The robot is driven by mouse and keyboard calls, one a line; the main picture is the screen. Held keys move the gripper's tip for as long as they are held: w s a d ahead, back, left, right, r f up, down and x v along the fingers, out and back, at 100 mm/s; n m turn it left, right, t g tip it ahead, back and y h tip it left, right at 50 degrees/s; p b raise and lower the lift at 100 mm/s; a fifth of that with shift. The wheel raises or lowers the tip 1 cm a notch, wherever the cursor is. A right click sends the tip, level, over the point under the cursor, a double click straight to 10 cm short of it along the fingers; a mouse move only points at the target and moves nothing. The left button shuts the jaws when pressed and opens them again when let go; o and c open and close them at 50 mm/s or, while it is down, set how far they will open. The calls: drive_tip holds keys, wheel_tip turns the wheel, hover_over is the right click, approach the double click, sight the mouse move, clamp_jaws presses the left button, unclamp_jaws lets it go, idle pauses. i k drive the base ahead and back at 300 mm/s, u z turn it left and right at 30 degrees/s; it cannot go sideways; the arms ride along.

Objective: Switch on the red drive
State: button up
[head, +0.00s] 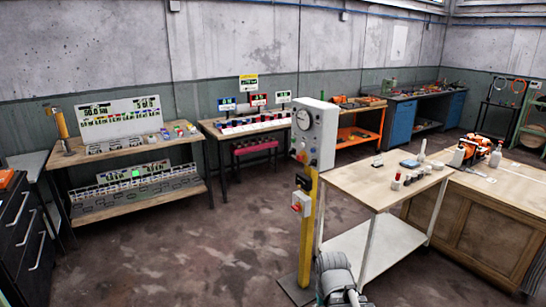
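Individual switches there are too small to make out, so I cannot tell whether the red drive is on or off. A grey rounded part of my arm shows at the bottom edge. My gripper is not in view.
A yellow post (306,230) with a grey control box (315,135) stands mid-room, left of a wooden-topped table (370,185). Another bench (130,152) with a white display board stands at left. Open brown floor (190,250) lies between.

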sight(297, 207)
drive_tip(key=i, duration=0.15)
drive_tip(key=k, duration=0.65)
drive_tip(key=u, duration=0.4)
drive_tip(key=i, duration=1.65)
drive_tip(key=z, duration=0.6)
